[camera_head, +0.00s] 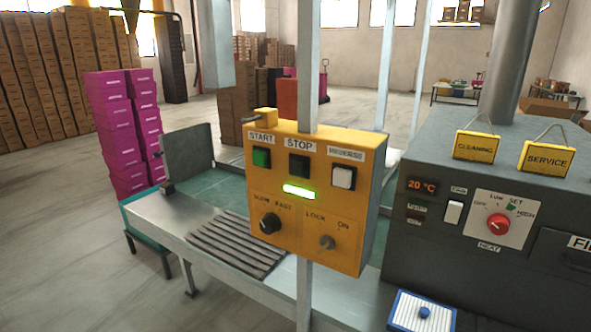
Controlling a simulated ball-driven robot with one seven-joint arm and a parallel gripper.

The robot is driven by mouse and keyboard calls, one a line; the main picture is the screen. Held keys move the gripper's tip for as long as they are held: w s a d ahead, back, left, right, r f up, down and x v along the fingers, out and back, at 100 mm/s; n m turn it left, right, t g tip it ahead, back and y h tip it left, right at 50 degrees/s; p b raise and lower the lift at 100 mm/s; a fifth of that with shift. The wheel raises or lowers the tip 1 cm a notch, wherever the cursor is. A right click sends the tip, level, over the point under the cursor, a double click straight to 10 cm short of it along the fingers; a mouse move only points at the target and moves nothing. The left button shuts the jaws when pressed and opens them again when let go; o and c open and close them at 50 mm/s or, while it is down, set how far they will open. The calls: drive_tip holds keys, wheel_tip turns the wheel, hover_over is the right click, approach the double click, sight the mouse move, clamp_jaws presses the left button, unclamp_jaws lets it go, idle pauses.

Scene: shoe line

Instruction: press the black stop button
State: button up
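The black stop button (299,165) is a dark square on the front of the yellow control box (315,200), under the label STOP. It sits between a green button (261,158) under START and a white button (343,177) whose label is hard to read. Below it a green light (299,190) glows. Nothing covers the stop button. My gripper does not show in the head view.
Two knobs (270,222) sit low on the box, which hangs on a grey post (305,290). A metal bench (190,225) with a slatted part runs behind and left. A grey heater machine (480,240) stands at right. Pink boxes (120,130) are stacked at left.

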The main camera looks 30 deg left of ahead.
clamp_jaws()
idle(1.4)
